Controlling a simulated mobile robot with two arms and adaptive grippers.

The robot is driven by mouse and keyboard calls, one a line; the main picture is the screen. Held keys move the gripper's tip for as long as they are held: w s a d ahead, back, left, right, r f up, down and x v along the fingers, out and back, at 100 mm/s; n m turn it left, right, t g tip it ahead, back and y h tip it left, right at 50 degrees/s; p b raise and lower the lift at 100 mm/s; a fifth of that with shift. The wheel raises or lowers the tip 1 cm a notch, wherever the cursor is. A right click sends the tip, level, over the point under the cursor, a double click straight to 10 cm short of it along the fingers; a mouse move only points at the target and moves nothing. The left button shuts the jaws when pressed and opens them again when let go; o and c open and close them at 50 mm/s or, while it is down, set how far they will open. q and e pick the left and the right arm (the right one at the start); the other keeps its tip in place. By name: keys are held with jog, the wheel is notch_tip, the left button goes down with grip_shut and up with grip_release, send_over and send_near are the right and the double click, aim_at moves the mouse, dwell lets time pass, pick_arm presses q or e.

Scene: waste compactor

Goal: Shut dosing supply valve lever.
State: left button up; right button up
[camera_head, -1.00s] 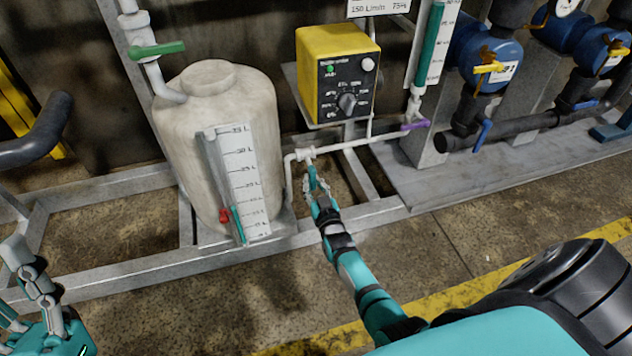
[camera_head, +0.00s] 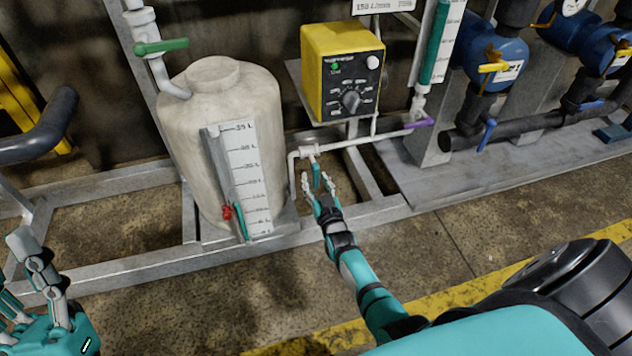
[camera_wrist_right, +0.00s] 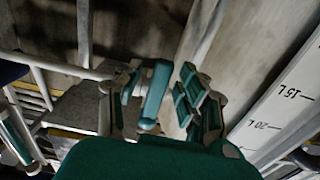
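A teal valve lever (camera_head: 316,175) hangs down from a white valve on the thin white pipe, right of the pale tank. I take it for the dosing supply valve lever, though no label shows. My right gripper (camera_head: 320,188) is at this lever, its fingers open on either side. In the right wrist view, the lever (camera_wrist_right: 157,88) stands between the separated fingers of the right gripper (camera_wrist_right: 158,105), with a gap to the right finger. Contact on the left side is unclear. My left gripper (camera_head: 22,275) is open and empty at the lower left, away from the lever.
The tank (camera_head: 220,110) with its level scale (camera_head: 250,180) stands just left of the lever. A yellow dosing box (camera_head: 342,70) is above. A metal frame rail (camera_head: 120,270) runs low in front.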

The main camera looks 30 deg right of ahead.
jog(key=v, duration=1.2)
dwell(0.3)
